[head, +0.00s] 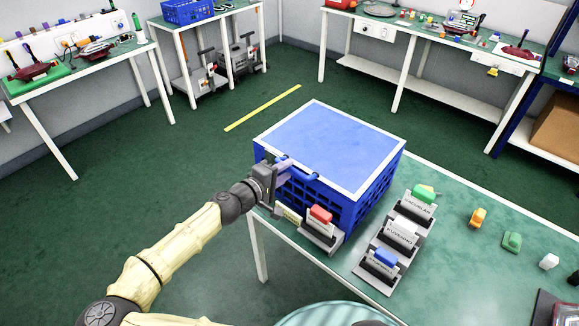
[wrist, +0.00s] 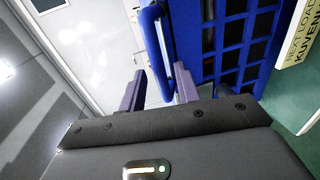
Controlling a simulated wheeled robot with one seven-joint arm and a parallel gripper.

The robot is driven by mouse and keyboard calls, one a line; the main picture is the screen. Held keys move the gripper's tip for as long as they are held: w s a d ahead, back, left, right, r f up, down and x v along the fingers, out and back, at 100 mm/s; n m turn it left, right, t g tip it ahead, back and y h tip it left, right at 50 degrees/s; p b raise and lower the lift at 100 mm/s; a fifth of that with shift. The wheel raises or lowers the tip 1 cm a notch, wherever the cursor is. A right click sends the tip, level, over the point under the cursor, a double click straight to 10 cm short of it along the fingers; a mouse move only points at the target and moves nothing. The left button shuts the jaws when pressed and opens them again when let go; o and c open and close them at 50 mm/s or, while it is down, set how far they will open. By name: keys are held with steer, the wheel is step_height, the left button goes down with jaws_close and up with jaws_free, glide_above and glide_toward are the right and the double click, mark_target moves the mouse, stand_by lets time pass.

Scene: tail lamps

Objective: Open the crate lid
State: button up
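The blue crate (head: 345,200) stands on the green table with its lid (head: 325,145) lying flat and closed on top. The lid has a blue panel with a pale border. A blue bar handle (head: 303,172) sticks out from the lid's front edge; it also shows in the wrist view (wrist: 157,40). My gripper (head: 285,172) is at the left part of this handle. In the wrist view its two purple fingers (wrist: 162,88) are apart, with the handle between them. A gap seems to show beside the handle, so the fingers look open around it.
A grey holder with a red block (head: 320,215) stands close in front of the crate. A row of holders with green, white and blue blocks (head: 386,258) is to its right. Small loose parts (head: 512,241) lie farther right.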

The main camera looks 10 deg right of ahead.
steer(key=shift+x, duration=1.3)
jaws_close()
